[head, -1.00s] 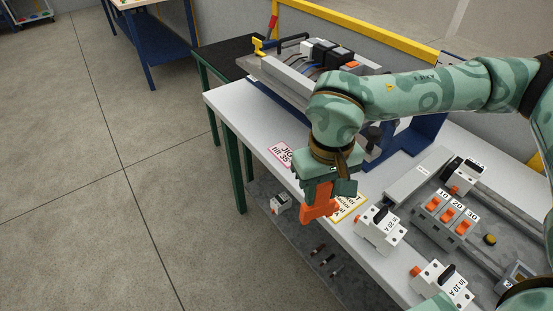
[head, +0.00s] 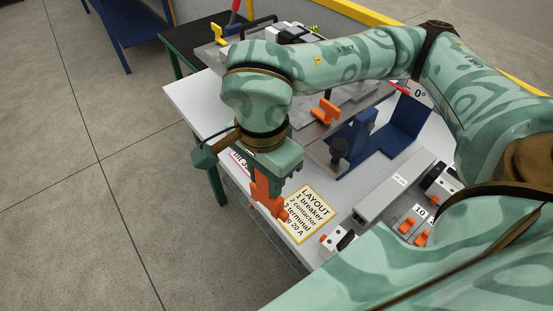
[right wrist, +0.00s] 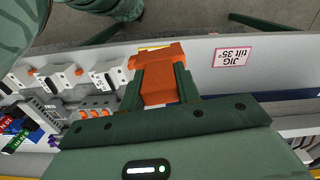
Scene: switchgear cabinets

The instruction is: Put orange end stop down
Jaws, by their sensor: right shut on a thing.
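My right gripper (head: 268,178) points down near the white table's left front edge and is shut on the orange end stop (head: 267,199). The end stop hangs below the fingers, beside the yellow-bordered layout card (head: 309,212) and partly over its left edge. I cannot tell whether it touches the table. In the right wrist view the orange end stop (right wrist: 160,80) sits between the two dark green fingers (right wrist: 160,88). Another orange piece (head: 325,111) stands on the tilted rail jig behind. My left gripper is not in view.
The white table (head: 190,98) holds a blue jig stand (head: 400,125), a grey duct (head: 395,185) and breakers with orange parts (head: 340,240). A pink jig card (right wrist: 232,56) lies on bare white tabletop. Floor is open to the left.

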